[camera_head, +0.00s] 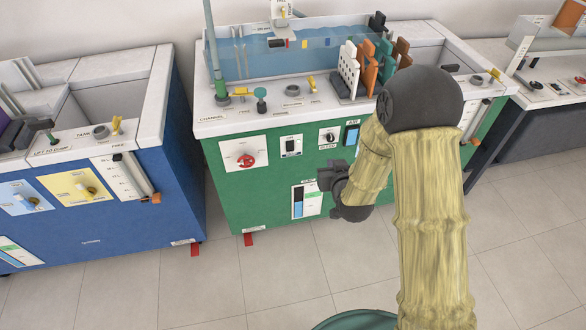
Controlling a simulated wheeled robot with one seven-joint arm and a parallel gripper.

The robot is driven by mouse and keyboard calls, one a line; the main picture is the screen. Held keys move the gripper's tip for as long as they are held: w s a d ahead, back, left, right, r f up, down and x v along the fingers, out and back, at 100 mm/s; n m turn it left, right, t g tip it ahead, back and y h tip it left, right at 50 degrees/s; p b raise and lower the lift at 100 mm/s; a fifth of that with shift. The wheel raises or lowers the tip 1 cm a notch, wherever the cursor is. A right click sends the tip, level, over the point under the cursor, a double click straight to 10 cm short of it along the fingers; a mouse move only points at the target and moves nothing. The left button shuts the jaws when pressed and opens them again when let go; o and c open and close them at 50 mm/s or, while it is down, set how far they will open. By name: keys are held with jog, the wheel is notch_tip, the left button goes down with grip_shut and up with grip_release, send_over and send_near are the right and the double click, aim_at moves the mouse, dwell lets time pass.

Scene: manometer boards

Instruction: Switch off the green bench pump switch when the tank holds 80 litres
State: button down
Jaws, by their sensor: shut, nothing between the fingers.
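The green bench (262,190) stands in the middle of the view. Its front has a red rotary knob (246,160) on a white plate, a small black-and-white switch (290,146) and a small dark knob (328,138). Their labels are too small to tell which is the pump switch, or whether it is on. A level gauge (298,209) low on the front shows a blue column partway up; its litre marks are unreadable. My gripper (327,179) is shut and empty, in front of the panel, right of the gauge's top and below the small dark knob.
A blue bench (180,190) stands at the left, with a yellow-handled valve panel (85,190). A water channel (270,62) and several coloured plates (368,68) are on the green bench top. Tiled floor (285,270) in front is clear.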

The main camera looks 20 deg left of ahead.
aim_at(291, 149)
jog(key=s+a+f+n+t+y+b, duration=0.1)
jog(key=s+a+f+t+y+b, duration=0.1)
jog(key=a+f, duration=0.5)
jog(key=shift+s+a+f+y+b, duration=0.15)
jog(key=shift+a+f+y+b, duration=0.35)
jog(key=shift+f+b, duration=0.6)
jog(key=shift+d+r, duration=0.1)
jog(key=shift+r, duration=0.05)
jog(key=x, duration=0.7)
jog(key=b+x, duration=0.1)
jog(key=x, duration=0.6)
jog(key=shift+r+b, duration=0.2)
jog(key=shift+b, duration=0.1)
